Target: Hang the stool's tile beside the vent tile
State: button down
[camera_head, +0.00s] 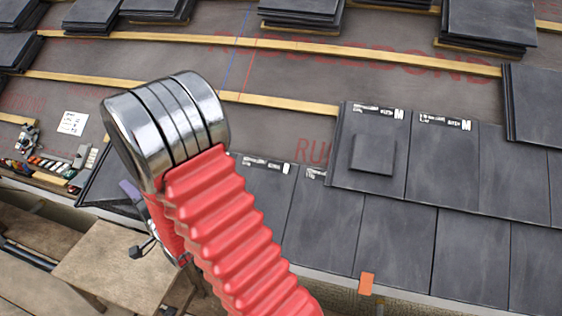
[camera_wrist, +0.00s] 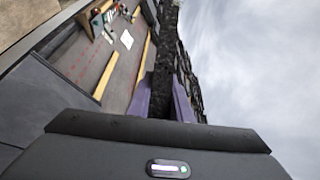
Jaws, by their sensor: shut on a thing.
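The vent tile (camera_head: 373,155), dark grey with a raised square cap, lies at the left end of the upper laid course in the head view. Bare membrane and a batten show to its left. The stool (camera_head: 120,262) has a pale wooden top at the lower left and carries no tile on the part I see. My gripper (camera_head: 130,189), with purple fingers, is mostly hidden behind my arm. It is shut on a dark tile (camera_head: 108,187), partly hidden, above the eaves near the stool. The wrist view shows the fingers (camera_wrist: 162,98) closed on the tile's dark rough edge (camera_wrist: 168,65).
Laid tiles (camera_head: 470,250) cover the lower right of the roof. Tile stacks (camera_head: 300,10) stand along the top. Wooden battens (camera_head: 275,102) cross the membrane. Small tools (camera_head: 45,165) and a white sheet (camera_head: 72,123) lie at the left. An orange tag (camera_head: 366,284) hangs at the eaves.

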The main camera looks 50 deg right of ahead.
jog(key=w+d+f+h, duration=0.1)
jog(key=d+f, duration=0.1)
jog(key=d, duration=0.8)
jog(key=w+d+f+t+h, duration=0.1)
jog(key=d+f+h, duration=0.1)
jog(key=d, duration=0.8)
jog(key=w+d+f+h, duration=0.1)
jog(key=d+f, duration=0.2)
jog(key=d, duration=0.7)
jog(key=s+d+f+h, duration=0.1)
jog(key=s+d+f, duration=0.2)
jog(key=s+d, duration=0.2)
jog(key=s+d+f+h, duration=0.1)
jog(key=s+d+f, duration=0.2)
jog(key=d, duration=0.8)
jog(key=s+d+f+m+h, duration=0.1)
jog(key=s+d+f, duration=0.2)
jog(key=s+d, duration=0.4)
jog(key=shift+s+d+t+h, duration=0.15)
jog(key=shift+d+t+h, duration=0.15)
jog(key=shift+d, duration=0.2)
jog(key=shift+d+f, duration=0.1)
jog(key=shift+f, duration=0.1)
